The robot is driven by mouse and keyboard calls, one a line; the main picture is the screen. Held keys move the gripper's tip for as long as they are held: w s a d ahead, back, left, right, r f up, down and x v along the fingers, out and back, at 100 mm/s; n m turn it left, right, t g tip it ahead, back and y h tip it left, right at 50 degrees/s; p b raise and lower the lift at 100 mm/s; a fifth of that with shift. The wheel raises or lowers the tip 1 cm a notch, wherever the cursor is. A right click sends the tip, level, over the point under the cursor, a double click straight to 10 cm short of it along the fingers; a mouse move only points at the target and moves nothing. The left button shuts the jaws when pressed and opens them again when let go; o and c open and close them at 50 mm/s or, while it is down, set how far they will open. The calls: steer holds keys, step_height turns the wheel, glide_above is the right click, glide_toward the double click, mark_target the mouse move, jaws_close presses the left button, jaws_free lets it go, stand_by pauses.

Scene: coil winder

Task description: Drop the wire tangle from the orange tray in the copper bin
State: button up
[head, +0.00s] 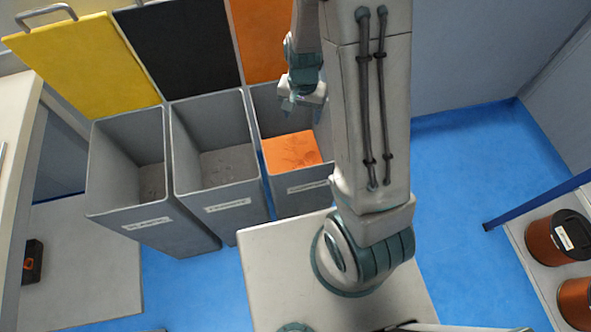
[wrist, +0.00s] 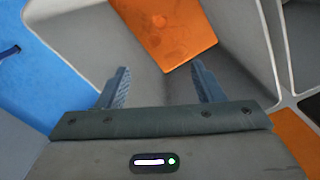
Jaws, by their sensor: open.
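Three grey open bins stand side by side: a left bin (head: 127,165), a middle bin (head: 213,150) and a right bin (head: 300,198). Their labels are too small to read, so I cannot tell which is the copper bin. A flat orange piece (head: 290,152), perhaps the orange tray, lies inside the right bin; it also shows in the wrist view (wrist: 170,35). It carries faint darker marks. I cannot make out a wire tangle. My gripper (head: 287,108) is over the right bin. In the wrist view my gripper (wrist: 160,82) is open, with nothing between its fingers.
A yellow lid (head: 82,65), a black lid (head: 180,48) and an orange lid (head: 263,40) stand raised behind the bins. Copper-coloured spools (head: 553,240) sit on a shelf at right. A pale table edge (head: 18,120) is at left. Blue floor is clear at right.

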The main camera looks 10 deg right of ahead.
step_height(320, 180, up, 13)
steer(key=p, duration=0.3)
steer(key=shift+r, duration=0.1)
